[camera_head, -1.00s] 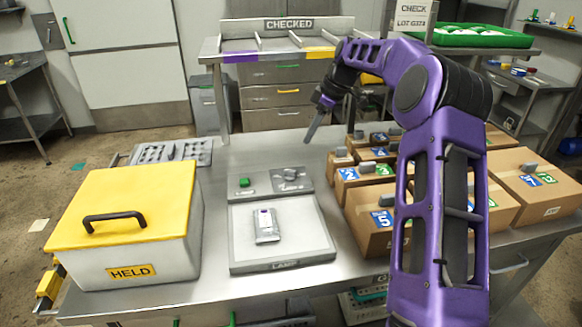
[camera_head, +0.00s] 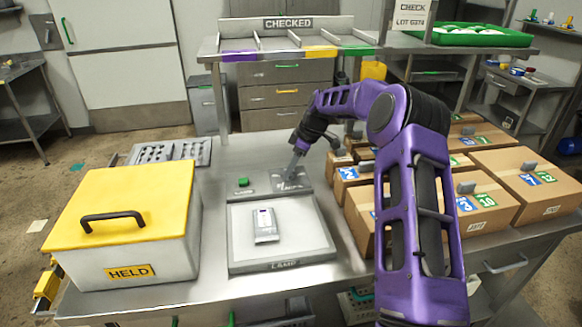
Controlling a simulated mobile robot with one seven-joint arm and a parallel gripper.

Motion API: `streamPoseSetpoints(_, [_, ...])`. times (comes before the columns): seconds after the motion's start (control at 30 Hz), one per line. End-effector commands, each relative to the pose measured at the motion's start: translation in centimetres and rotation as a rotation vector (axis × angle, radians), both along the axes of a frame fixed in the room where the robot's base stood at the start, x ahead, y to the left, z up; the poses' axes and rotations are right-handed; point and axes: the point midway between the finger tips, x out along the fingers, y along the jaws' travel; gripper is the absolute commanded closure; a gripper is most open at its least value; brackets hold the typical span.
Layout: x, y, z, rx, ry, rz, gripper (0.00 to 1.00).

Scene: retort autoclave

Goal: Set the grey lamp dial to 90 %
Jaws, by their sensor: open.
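The lamp unit has a pale flat panel (camera_head: 300,235) marked LAMP on its front edge, with a grey control box (camera_head: 262,190) behind it. A green button (camera_head: 243,182) sits on the left of the box. The grey lamp dial sits on the right of the box and is mostly hidden by my fingers; its setting cannot be read. My gripper (camera_head: 289,176) is open and points down at the dial. Whether the fingers touch it cannot be told. A small grey-white pouch (camera_head: 265,224) lies on the panel.
A yellow-lidded HELD box (camera_head: 150,262) stands to the left. Several cardboard boxes (camera_head: 530,188) with grey knobs fill the right side. A perforated grey tray (camera_head: 170,152) lies at the back left. A CHECKED rack (camera_head: 288,24) stands behind the table.

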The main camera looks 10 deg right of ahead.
Motion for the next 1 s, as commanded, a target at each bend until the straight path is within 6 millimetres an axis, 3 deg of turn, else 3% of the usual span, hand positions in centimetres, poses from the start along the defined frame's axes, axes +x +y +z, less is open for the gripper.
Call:
streamPoseSetpoints(0.1, [-0.01,0.01,0.0,0.0,0.0,0.0,0.53])
streamPoseSetpoints(0.37, [0.0,0.01,0.03,0.0,0.0,0.0,0.99])
streamPoseSetpoints(1.0, [-0.05,0.07,-0.06,0.0,-0.002,-0.095,1.0])
